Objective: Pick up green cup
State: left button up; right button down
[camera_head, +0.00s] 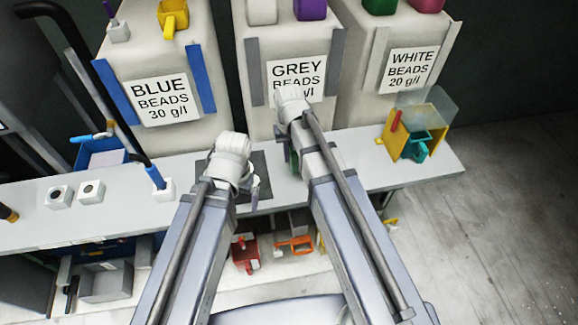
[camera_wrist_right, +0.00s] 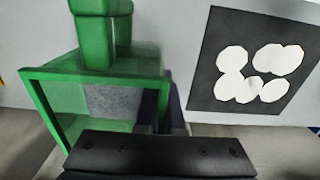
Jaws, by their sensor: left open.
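The green cup (camera_wrist_right: 95,75) is large in the right wrist view, left of centre. It is box-shaped with a square open mouth and a block-like green part on top. In the head view only a green sliver (camera_head: 294,161) shows beside my right arm, which hides the rest. The black edge of my right gripper (camera_wrist_right: 160,155) lies low in the wrist view, close in front of the cup. Whether it touches the cup or is open is unclear. My left gripper (camera_head: 254,192) hangs over the table's middle, left of the green sliver, mostly hidden by its arm.
Three bead containers, blue (camera_head: 160,98), grey (camera_head: 293,75) and white (camera_head: 411,70), stand behind the table (camera_head: 110,220). A yellow holder (camera_head: 393,140) with a teal cup (camera_head: 414,146) is at right. A red cup (camera_head: 245,254) and an orange one (camera_head: 294,244) lie below. A black sheet with white blobs (camera_wrist_right: 228,98) is beside the green cup.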

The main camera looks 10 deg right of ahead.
jog(key=shift+f+b, duration=1.8)
jog(key=shift+b, duration=0.05)
jog(key=shift+f, duration=0.1)
jog(key=shift+f, duration=0.15)
jog(key=c, duration=1)
grip_release()
jog(key=shift+c, duration=0.2)
